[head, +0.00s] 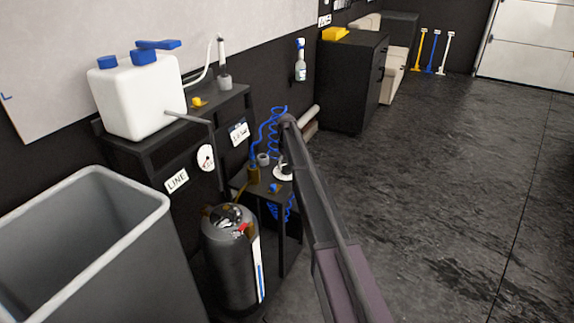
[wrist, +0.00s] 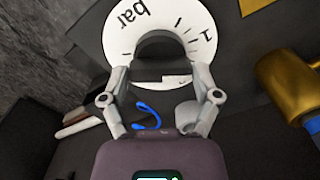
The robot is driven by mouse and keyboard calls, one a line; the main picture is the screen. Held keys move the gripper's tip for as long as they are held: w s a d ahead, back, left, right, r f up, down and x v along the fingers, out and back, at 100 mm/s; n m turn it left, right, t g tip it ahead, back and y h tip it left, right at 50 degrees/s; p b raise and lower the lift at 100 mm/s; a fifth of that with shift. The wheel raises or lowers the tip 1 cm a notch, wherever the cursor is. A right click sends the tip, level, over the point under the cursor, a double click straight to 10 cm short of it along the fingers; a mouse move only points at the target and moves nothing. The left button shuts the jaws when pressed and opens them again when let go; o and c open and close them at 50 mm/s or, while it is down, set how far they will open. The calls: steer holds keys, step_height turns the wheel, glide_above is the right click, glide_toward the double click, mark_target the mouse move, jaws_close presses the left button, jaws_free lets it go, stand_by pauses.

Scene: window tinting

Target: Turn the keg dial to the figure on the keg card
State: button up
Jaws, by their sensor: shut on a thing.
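The dial is a white disc (wrist: 118,38) with "bar", a "1" and tick marks, with a dark round knob (wrist: 160,45) at its middle. My gripper (wrist: 161,76) is shut on that knob, one finger on each side. In the head view the white disc (head: 283,173) shows at the small dark stand, partly hidden by my arm. Which tick the knob points at cannot be told.
A brass-coloured fitting (wrist: 286,84) is close right of the dial. A grey bin (head: 110,235), a LINE card (head: 177,180) and a round gauge (head: 206,157) are to the left. Floor at right is clear.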

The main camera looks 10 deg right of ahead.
steer(key=shift+s, duration=0.1)
steer(key=o, duration=1)
steer(key=shift+c, duration=0.2)
steer(key=shift+m, duration=0.4)
